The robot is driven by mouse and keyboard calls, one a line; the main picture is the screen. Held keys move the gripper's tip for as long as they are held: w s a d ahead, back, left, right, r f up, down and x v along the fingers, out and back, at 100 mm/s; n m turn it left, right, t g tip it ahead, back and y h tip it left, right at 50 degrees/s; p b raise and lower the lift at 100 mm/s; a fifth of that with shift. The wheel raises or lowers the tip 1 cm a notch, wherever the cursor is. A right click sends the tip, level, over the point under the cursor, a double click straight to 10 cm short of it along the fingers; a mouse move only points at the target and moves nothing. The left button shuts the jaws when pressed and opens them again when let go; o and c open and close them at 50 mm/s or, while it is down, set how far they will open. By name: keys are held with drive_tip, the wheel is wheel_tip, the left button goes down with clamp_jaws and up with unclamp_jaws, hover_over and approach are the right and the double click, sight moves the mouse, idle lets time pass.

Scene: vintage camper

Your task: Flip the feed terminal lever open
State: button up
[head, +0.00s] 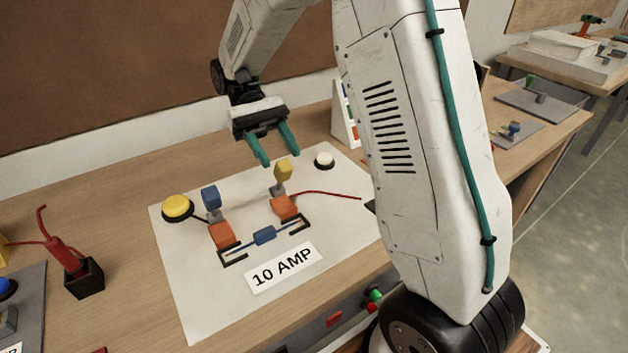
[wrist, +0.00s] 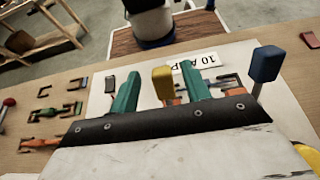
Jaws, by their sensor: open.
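A white board (head: 180,285) on the bench carries two orange terminals with levers. The right terminal (head: 284,207) has a yellow-tipped lever (head: 283,170) standing up and a red wire leading right. The left terminal (head: 221,235) has a blue-tipped lever (head: 210,197), also standing up, and a dark wire to a yellow dome. I cannot tell from labels which is the feed. My gripper (head: 278,157) is open and empty, its teal fingers pointing down near the yellow lever. In the wrist view the yellow lever (wrist: 163,82) appears between the fingers (wrist: 161,88); the blue lever (wrist: 265,64) is right of them. Contact is unclear.
A blue fuse-like part (head: 265,236) sits between black brackets behind a "10 AMP" label (head: 283,268). A yellow dome (head: 177,207) and a white button (head: 324,159) flank the levers. A red probe in a black block (head: 84,279) stands left.

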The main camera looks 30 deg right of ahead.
drive_tip(key=s+r, duration=0.1)
drive_tip(key=s, duration=1.4)
drive_tip(key=shift+r, duration=0.15)
drive_tip(key=s+d+r+t, duration=0.2)
drive_tip(key=s+d+t, duration=0.1)
drive_tip(key=t, duration=1.1)
drive_tip(key=shift+s+r, duration=0.2)
drive_tip(key=shift+s, duration=0.55)
